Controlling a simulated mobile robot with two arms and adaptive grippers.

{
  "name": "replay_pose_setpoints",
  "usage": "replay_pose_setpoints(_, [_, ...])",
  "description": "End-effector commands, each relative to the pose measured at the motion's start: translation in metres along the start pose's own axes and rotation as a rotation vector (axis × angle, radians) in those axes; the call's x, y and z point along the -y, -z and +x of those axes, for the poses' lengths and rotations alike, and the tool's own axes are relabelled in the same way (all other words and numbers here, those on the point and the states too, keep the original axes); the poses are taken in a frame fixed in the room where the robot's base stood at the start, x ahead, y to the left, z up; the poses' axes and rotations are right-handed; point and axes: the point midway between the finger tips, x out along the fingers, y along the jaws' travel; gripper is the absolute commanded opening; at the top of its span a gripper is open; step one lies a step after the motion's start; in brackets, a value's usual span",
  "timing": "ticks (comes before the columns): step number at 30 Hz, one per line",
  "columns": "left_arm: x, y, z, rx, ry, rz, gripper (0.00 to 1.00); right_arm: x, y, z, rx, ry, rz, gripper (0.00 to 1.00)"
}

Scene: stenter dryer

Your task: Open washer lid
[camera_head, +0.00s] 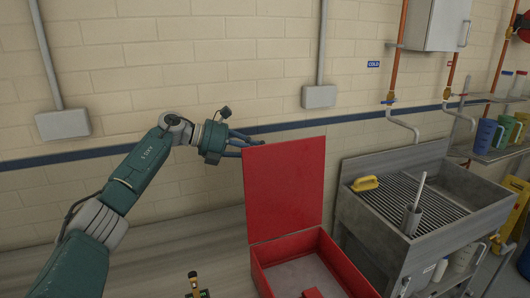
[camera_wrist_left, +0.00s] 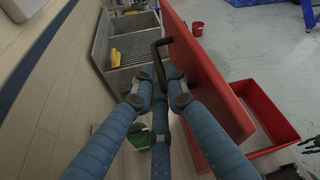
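The washer is a red open-topped box (camera_head: 358,284) at the bottom centre of the head view. Its red lid (camera_head: 284,190) stands raised, close to upright, at the box's back. In the left wrist view the lid (camera_wrist_left: 205,75) is a tilted red panel right of the fingers, with the red box (camera_wrist_left: 262,108) beyond it. My left gripper (camera_head: 246,140) is at the lid's upper left edge, its fingertips partly hidden behind the lid. In the wrist view its blue fingers (camera_wrist_left: 156,98) are spread apart beside the lid; contact is unclear.
A metal sink (camera_head: 375,215) with a yellow brush (camera_head: 365,183) stands right of the washer. A tiled wall is close behind my left arm, with a grey conduit box (camera_head: 319,96). A red bucket (camera_wrist_left: 197,28) stands on the floor beyond the lid.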

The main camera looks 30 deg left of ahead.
Motion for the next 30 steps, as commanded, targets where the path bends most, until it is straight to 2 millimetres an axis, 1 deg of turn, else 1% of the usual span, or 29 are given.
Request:
replay_pose_setpoints(1, [0.000, -0.003, -0.001, 0.007, -0.003, 0.001, 0.23, -0.001, 0.001, 0.000, -0.001, -0.001, 0.000, 0.35])
replay_pose_setpoints(2, [0.000, -0.002, -0.001, 0.006, -0.003, 0.001, 0.28, -0.001, 0.001, 0.000, -0.002, -0.001, -0.001, 0.35])
replay_pose_setpoints(10, [0.000, 0.000, 0.000, 0.001, -0.001, 0.000, 0.28, -0.001, 0.006, 0.000, -0.008, -0.001, 0.000, 0.35])
replay_pose_setpoints(14, [-0.001, 0.000, -0.008, 0.000, -0.002, -0.001, 0.28, 0.001, 0.006, 0.000, -0.009, 0.001, 0.001, 0.35])
replay_pose_setpoints(17, [-0.001, 0.000, -0.022, 0.001, -0.004, -0.001, 0.28, 0.001, 0.005, 0.000, -0.007, 0.001, 0.001, 0.35])
replay_pose_setpoints(24, [-0.002, -0.001, -0.074, 0.002, -0.004, 0.000, 0.28, 0.001, 0.004, 0.000, -0.006, 0.002, 0.001, 0.35])
replay_pose_setpoints(27, [-0.001, -0.001, -0.092, 0.002, -0.003, 0.000, 0.28, 0.002, 0.004, 0.000, -0.005, 0.002, 0.001, 0.35])
replay_pose_setpoints(30, [-0.001, -0.001, -0.107, 0.003, -0.003, 0.000, 0.28, 0.002, 0.004, 0.000, -0.005, 0.002, 0.001, 0.35])
